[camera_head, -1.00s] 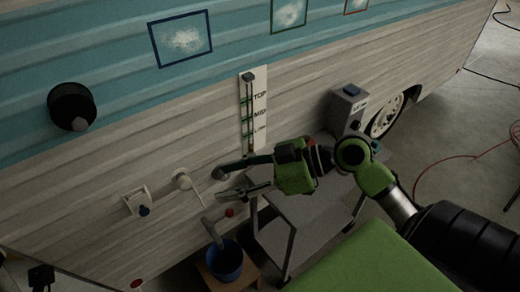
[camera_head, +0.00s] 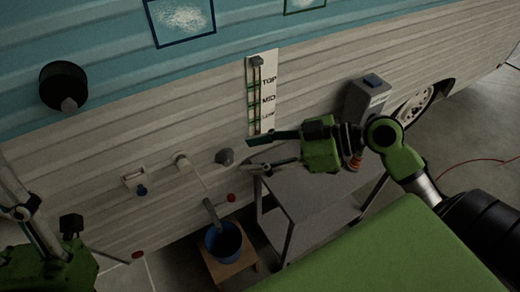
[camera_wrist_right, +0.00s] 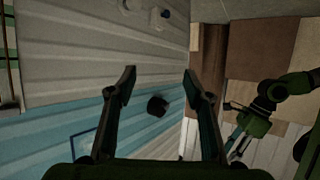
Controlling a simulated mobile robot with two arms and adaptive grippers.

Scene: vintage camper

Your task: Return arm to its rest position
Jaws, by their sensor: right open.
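My right gripper (camera_head: 251,152) is open and empty in the head view. Its two fingers point left, in front of the camper wall beneath the level gauge (camera_head: 262,95). In the right wrist view its fingers (camera_wrist_right: 160,85) stand wide apart with nothing between them, and the striped wall shows beyond. My left gripper (camera_head: 50,262) is at the lower left of the head view, partly cut off by the edge. Part of my left arm also shows at the right of the right wrist view (camera_wrist_right: 262,112). Whether the left gripper is open is unclear.
A grey cart (camera_head: 310,205) stands below my right gripper. A blue bucket (camera_head: 223,242) sits on a small wooden stool (camera_head: 234,270). A grey box (camera_head: 366,98) stands near the wheel (camera_head: 416,106). A black round fitting (camera_head: 64,86) sticks out of the wall.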

